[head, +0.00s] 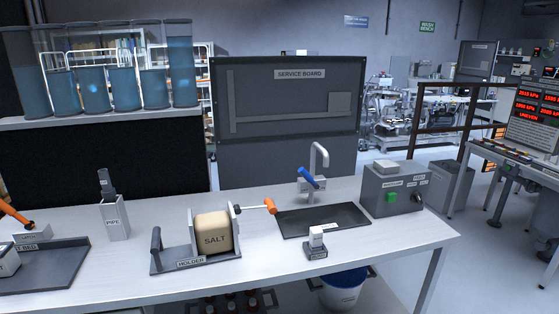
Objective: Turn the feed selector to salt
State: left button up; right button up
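No label reading feed selector can be read in the head view, so I cannot tell which control it is. A tan block marked SALT (213,237) sits in a grey holder (167,265) on the white bench. A lever with an orange end (270,205) extends right from the holder. A blue handle (308,177) is on the metal tap. An orange handle (14,215) is partly cut off at the left edge. A grey box (398,177) at the bench's right end has a green control (390,198) and small unreadable labels. Neither gripper is in view.
A dark tray (290,222) lies under the tap, with a small white-topped block (316,239) in front. A PIPE holder (117,222) stands left of the salt. Blue-filled cylinders (95,90) line the shelf above. A white bucket (342,290) is under the white bench (412,238).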

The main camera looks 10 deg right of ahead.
aim_at(415, 197)
jog(key=z, duration=1.35)
jog(key=i+l+u, duration=0.2)
jog(key=i, duration=0.35)
jog(key=i+l+u, duration=0.2)
jog(key=i, duration=0.3)
jog(key=l, duration=0.1)
